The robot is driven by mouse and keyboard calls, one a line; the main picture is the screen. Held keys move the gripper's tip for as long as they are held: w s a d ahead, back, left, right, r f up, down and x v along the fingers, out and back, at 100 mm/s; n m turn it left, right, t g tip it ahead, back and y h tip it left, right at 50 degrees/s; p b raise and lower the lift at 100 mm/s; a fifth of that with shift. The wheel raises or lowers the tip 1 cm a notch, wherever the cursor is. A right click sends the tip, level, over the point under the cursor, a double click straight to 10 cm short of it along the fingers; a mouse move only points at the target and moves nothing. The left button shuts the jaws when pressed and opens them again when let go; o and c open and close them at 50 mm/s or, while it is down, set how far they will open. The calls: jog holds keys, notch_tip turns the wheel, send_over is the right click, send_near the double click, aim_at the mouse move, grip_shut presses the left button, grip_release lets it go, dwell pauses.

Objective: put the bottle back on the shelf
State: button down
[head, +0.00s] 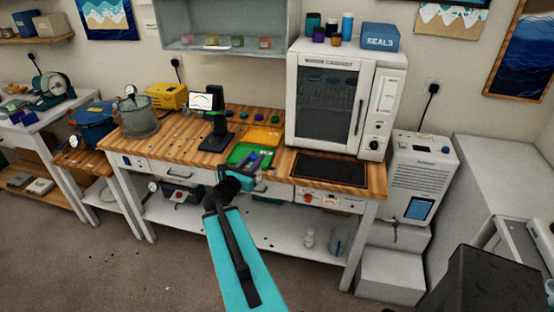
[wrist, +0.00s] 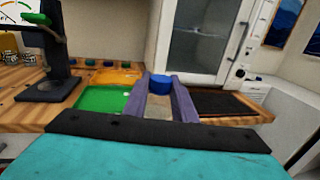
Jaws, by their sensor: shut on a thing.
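My gripper (head: 249,160) is in front of the workbench's middle, level with its top in the head view. In the wrist view its two purple-grey fingers (wrist: 160,90) are shut on a bottle with a blue cap (wrist: 161,84) and a pale body (wrist: 158,107). The bottle's lower part is hidden by the gripper, and it is hard to make out in the head view. A wall shelf (head: 222,50) above the bench holds several small coloured jars. The bench's white lower shelf (head: 270,232) holds a small clear bottle at its right.
A green tray (head: 243,154) and an orange tray (head: 262,138) lie on the bench (head: 170,148) beyond my gripper. A white oven (head: 345,98) stands right, with bottles and a blue box on top. A black stand (head: 217,135) and a pressure pot (head: 139,118) stand left.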

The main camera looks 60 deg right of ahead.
jog(key=w+a+f+n+t+y+b, duration=0.1)
jog(key=w+a+n+t+b, duration=0.15)
jog(key=w+a, duration=0.85)
jog(key=w+a+f+n+t+b, duration=0.1)
jog(key=w+a+f+t+b, duration=0.15)
jog(key=w+a, duration=0.9)
jog(key=a+f+n+t+y+b, duration=0.1)
jog(key=a+t+b, duration=0.1)
jog(key=a, duration=1.5)
jog(key=a+f+n+t+y+b, duration=0.1)
jog(key=a+f+n+t+b, duration=0.1)
jog(key=a, duration=1.5)
jog(key=shift+s+t+y, duration=0.3)
jog(key=shift+t+y, duration=0.1)
jog(key=shift+t, duration=0.1)
jog(key=shift+s+d+n, duration=0.1)
jog(key=shift+n, duration=0.15)
